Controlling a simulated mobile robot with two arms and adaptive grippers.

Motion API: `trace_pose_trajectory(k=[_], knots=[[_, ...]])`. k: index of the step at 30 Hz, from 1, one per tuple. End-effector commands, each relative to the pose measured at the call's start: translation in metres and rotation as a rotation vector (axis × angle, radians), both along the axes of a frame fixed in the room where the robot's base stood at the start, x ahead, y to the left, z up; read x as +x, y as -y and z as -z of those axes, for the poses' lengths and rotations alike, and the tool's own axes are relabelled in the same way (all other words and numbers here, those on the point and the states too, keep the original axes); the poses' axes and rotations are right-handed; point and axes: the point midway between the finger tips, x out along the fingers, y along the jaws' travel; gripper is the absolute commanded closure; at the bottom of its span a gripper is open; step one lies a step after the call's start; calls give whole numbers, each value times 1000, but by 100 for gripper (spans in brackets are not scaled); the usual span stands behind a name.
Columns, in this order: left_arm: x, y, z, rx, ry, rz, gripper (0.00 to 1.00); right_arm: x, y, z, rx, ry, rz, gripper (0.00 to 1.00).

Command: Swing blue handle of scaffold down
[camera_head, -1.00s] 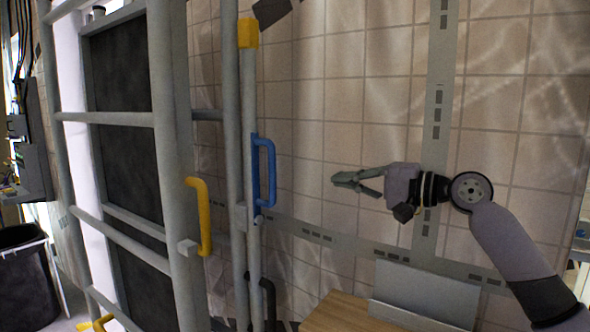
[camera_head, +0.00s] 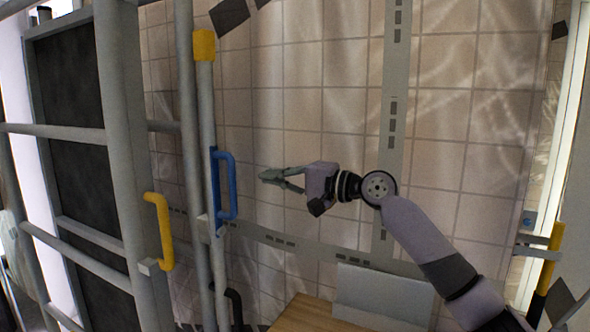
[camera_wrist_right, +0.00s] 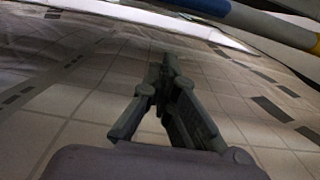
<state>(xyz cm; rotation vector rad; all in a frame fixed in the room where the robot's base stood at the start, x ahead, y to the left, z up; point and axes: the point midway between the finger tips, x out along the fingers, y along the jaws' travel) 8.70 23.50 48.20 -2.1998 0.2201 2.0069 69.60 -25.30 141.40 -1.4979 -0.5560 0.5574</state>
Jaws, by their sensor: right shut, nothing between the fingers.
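The blue handle (camera_head: 229,185) is a D-shaped grip on an upright grey pole of the scaffold (camera_head: 120,130), left of centre in the head view. It stands upright along the pole. My right gripper (camera_head: 266,177) is shut and empty. It is to the right of the blue handle, apart from it, at about the same height in the picture. In the right wrist view the fingers (camera_wrist_right: 165,65) meet at the tips; a pole with a blue part (camera_wrist_right: 225,12) crosses the top. My left gripper is not in view.
A yellow handle (camera_head: 163,230) is on the nearer scaffold post at left. A yellow cap (camera_head: 204,45) tops the pole above the blue handle. A wooden surface (camera_head: 305,315) and a grey panel (camera_head: 385,293) are low at centre. A tiled wall (camera_head: 320,100) stands behind.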

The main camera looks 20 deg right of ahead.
Motion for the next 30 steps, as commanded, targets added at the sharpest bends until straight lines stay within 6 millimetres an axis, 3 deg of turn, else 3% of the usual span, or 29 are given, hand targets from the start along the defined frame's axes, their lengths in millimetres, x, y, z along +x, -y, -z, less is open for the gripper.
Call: trace_pose_trajectory(k=[2, 12, 30], knots=[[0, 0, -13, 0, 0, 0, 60, 13, -12, -6, 2, -1, -3, 100], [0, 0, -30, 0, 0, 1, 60, -4, -44, -1, -2, -1, 1, 100], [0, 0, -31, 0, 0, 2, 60, -1, -48, -1, -18, 14, 0, 100]])
